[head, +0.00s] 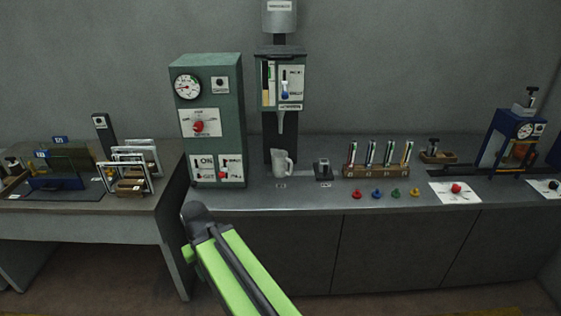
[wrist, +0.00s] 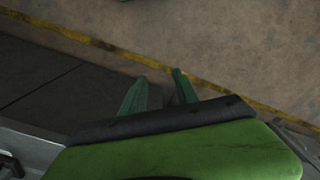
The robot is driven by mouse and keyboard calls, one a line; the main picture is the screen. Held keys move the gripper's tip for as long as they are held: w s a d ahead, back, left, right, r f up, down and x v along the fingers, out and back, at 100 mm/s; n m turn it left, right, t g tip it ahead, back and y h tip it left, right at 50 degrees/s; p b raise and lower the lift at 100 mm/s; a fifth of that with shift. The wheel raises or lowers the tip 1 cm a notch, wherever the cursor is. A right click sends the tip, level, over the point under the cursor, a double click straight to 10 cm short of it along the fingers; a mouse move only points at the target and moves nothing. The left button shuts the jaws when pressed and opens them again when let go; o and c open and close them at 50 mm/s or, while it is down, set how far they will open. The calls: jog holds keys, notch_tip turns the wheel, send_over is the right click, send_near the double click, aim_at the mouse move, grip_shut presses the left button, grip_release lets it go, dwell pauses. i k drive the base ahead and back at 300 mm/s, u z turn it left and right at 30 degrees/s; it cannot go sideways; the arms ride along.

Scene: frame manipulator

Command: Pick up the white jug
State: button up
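The white jug (head: 283,162) stands upright on the grey counter in the head view, below the spout of a dispenser, with its handle on the right side. My green arm reaches up from the bottom of the head view, its visible end to the left of the jug and nearer to me; the fingers do not show there. In the wrist view my gripper (wrist: 160,84) has two green fingers with a gap between them and nothing in it. The wrist view shows floor and a cabinet front, not the jug.
A green control box (head: 210,120) stands left of the jug, and the dispenser (head: 281,85) rises behind it. A small dark device (head: 323,171) and a rack of tubes (head: 376,172) stand to the right. A lower table (head: 85,207) is at the left. The counter's front strip is clear.

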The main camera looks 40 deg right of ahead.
aim_at(279, 159)
jog(key=i, duration=1.65)
jog(key=u, duration=0.05)
